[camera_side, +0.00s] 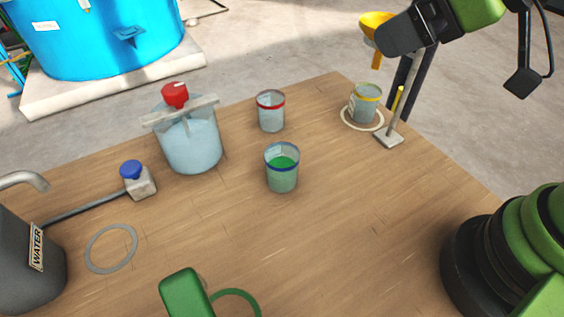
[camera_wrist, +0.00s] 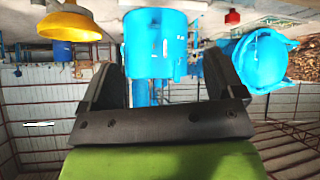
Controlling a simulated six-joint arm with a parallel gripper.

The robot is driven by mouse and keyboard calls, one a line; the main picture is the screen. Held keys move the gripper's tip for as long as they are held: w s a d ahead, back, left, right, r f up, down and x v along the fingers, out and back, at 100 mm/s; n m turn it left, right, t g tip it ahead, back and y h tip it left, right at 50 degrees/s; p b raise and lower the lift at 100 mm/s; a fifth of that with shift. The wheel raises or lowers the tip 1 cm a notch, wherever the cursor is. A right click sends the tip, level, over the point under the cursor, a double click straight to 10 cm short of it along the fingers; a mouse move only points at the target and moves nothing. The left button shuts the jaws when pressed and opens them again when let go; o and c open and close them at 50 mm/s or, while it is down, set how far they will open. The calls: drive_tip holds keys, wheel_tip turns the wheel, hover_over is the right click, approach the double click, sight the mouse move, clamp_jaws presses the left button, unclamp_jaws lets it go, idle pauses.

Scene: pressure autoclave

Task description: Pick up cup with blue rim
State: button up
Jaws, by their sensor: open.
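The cup with the blue rim (camera_side: 282,181) stands upright on the wooden table in the side view, with green liquid inside. My gripper (camera_side: 385,38) is at the upper right of the side view, well above the table and away from the cup. In the wrist view my gripper (camera_wrist: 162,65) has its two dark fingers spread apart with nothing between them. The cup does not show in the wrist view.
A red-rimmed cup (camera_side: 271,117) stands behind the blue-rimmed one, a red-knobbed vessel (camera_side: 193,150) to its left. A yellow-rimmed cup (camera_side: 364,108) stands by a yellow funnel (camera_side: 373,22). A water container (camera_side: 25,265) is at left. The table's right-centre (camera_side: 370,220) is clear.

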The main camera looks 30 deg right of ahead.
drive_tip(key=w+a+f+n+t+h, duration=0.1)
drive_tip(key=w+a+f+n+h, duration=0.1)
drive_tip(key=w+f+n, duration=0.4)
drive_tip(key=n+t+y, duration=0.2)
drive_tip(key=n+y, duration=0.3)
drive_tip(key=n, duration=2.5)
approach(295, 173)
drive_tip(key=shift+x, duration=0.85)
drive_tip(key=shift+a+f, duration=0.1)
drive_tip(key=shift+a, duration=0.15)
drive_tip(key=shift+x, duration=4.8)
drive_tip(key=shift+d, duration=0.15)
drive_tip(key=c, duration=1.1)
drive_tip(key=shift+o, duration=0.2)
